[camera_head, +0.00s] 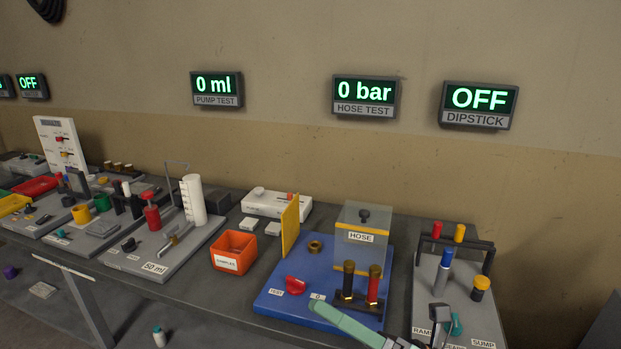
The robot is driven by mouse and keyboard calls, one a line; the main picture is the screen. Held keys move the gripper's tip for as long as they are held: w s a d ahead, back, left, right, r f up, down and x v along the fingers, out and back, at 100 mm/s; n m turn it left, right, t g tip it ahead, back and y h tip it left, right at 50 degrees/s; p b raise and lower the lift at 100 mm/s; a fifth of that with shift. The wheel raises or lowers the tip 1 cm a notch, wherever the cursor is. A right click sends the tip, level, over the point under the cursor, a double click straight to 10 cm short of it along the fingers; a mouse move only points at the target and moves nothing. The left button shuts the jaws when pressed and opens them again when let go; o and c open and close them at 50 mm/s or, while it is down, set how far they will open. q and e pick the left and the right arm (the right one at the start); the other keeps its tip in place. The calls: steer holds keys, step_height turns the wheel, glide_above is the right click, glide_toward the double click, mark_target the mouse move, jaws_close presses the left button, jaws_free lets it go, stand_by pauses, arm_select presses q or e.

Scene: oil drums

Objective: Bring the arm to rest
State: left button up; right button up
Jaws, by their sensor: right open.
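My right arm shows at the bottom edge as a pale green link, running over the front of the blue board (270,300). My right gripper (438,326) is low in the picture, at the front of the grey dipstick board (478,312). It is open, and I see nothing held in it. Its lower part is cut off by the picture edge, and I cannot tell whether it touches the board. My left gripper is not in view.
A long dark bench (215,300) carries several test boards. Bare bench shows left of the blue board.

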steer(key=w+d+f+m+t+h, duration=0.1)
steer(key=d+f+m+t+h, duration=0.2)
steer(key=f+m+h, duration=0.4)
steer(key=d+f+m+t+h, duration=0.25)
steer(key=f+m, duration=0.25)
steer(key=m, duration=0.5)
steer(key=w+d+f+m+t+h, duration=0.1)
steer(key=d+f+m+t+h, duration=0.2)
steer(key=f+m+h, duration=0.35)
steer(key=s+d+f+m+g+h, duration=0.1)
steer(key=s+d+f+m+g, duration=0.1)
steer(key=s+f+m, duration=0.5)
steer(key=s+d+f+m+g+h+p, duration=0.1)
steer(key=s+f+m+g, duration=0.4)
steer(key=f, duration=0.6)
steer(key=s+d+m+h, duration=0.1)
steer(key=s+d+m, duration=0.1)
steer(key=s, duration=0.1)
steer(key=shift+s+d+f, duration=0.3)
steer(key=shift+f, duration=0.1)
steer(key=shift+c, duration=0.3)
